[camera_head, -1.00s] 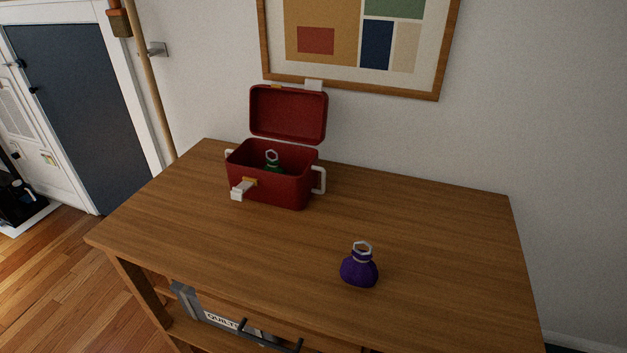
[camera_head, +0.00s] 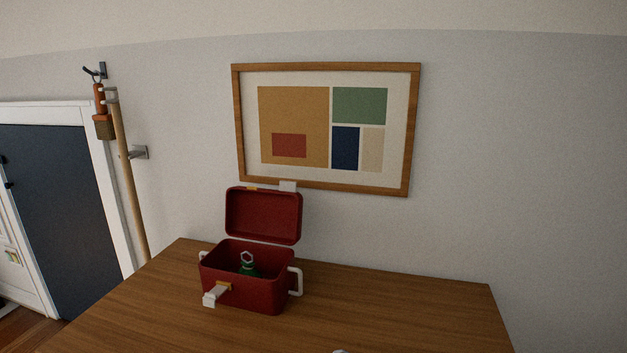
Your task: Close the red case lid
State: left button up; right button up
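The red case (camera_head: 247,294) stands on the wooden desk near the wall. Its lid (camera_head: 263,215) is open and stands upright at the back, with a white tab at its top edge. White handles are on both sides, and a white latch (camera_head: 216,294) sticks out at the front. A green pouch (camera_head: 249,268) with a pale ring at its neck is inside the case; its lower part is hidden by the case wall. Neither of my grippers shows in the head view.
The wooden desk (camera_head: 400,315) is clear right of the case. A pale tip of something (camera_head: 340,351) shows at the bottom edge. A framed picture (camera_head: 345,148) hangs above the case. A broom (camera_head: 128,190) hangs left, beside a dark door (camera_head: 60,215).

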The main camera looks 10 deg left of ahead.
aim_at(252, 213)
jog(key=j+z, duration=0.3)
jog(key=z, duration=0.15)
jog(key=k+j+z, duration=0.1)
jog(key=j+z, duration=0.2)
jog(key=z, duration=0.15)
jog(key=k+j+z, duration=0.2)
jog(key=j, duration=0.2)
jog(key=k+j+z, duration=0.25)
jog(key=j, duration=0.15)
jog(key=k+j, duration=0.25)
jog(key=j, duration=0.15)
jog(key=k+j, duration=0.2)
jog(key=j, duration=0.25)
jog(key=k+j, duration=0.25)
jog(key=j, duration=0.15)
jog(key=i+z, duration=0.05)
